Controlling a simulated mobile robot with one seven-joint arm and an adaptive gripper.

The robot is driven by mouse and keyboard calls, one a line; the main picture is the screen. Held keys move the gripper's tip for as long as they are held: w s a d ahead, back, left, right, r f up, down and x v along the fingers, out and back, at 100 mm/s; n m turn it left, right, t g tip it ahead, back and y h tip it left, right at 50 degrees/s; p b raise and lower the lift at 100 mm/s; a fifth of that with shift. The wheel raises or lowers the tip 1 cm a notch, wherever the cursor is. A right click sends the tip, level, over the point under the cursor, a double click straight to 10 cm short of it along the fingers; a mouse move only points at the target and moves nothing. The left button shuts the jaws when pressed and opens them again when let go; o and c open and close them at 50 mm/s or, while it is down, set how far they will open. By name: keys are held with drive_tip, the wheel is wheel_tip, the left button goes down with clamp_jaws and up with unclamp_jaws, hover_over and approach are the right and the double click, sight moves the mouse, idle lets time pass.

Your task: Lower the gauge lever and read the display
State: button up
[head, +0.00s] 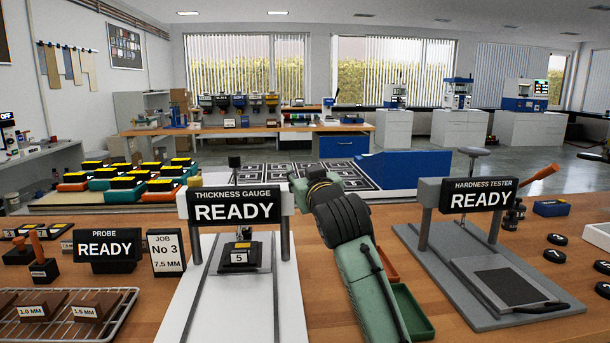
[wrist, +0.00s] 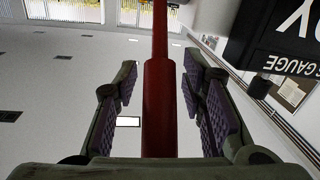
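The thickness gauge (head: 187,305) stands in front of me with a white base. Its display (head: 236,207) reads READY. A dark block labelled 5 (head: 239,258) sits on the base below the display. In the wrist view, a red lever (wrist: 158,110) runs lengthwise between the two fingers of my gripper (wrist: 160,75). The fingers are open, with a gap on each side of the lever. In the head view, my gripper (head: 308,188) is at the right edge of the display, partly hidden by my wrist, and I cannot make out the lever there.
A probe display (head: 105,245) reading READY and a job card (head: 167,253) reading No 3, 7.5 MM stand to the left. A wire rack (head: 125,310) holds labelled brown blocks. A hardness tester (head: 490,285) reading READY stands right. A green tray (head: 413,313) lies beside my arm.

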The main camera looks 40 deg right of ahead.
clamp_jaws()
idle(0.9)
